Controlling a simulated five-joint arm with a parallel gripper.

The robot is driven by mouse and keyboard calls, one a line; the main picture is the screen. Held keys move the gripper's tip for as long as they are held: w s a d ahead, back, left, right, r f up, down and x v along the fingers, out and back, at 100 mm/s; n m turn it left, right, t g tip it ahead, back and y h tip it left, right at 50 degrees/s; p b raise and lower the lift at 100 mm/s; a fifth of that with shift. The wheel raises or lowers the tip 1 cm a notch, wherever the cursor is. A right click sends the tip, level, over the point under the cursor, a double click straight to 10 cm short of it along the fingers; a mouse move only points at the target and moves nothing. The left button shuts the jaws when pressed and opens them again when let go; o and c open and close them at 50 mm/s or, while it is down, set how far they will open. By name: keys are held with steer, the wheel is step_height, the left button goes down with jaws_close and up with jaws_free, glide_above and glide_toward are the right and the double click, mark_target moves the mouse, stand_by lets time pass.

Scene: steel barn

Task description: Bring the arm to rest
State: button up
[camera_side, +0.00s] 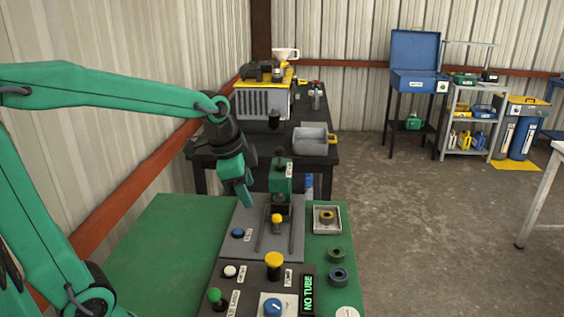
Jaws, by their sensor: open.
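My green arm reaches in from the left. My gripper (245,198) points down above the grey fixture plate (291,243) on the green work table (165,243). Its jaws are open, and I see nothing between them. It is left of the fixture's green upright head (280,178) and above a blue button (238,232). It looks clear of both, though the exact gap is hard to judge. The fingers show nearly edge-on, so the jaw gap is not clear.
A control panel (244,287) with knobs and a "NO TUBE" display (308,294) is in front. A black table (328,157) stands behind. The table's left side is bare.

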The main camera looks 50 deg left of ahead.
steer(key=s+d+n+t, duration=0.1)
steer(key=s+d+n, duration=0.2)
steer(key=s+n, duration=0.4)
steer(key=shift+s+d+r+n+t, duration=0.2)
steer(key=shift+s+d+n+t, duration=0.15)
steer(key=shift+s, duration=2.6)
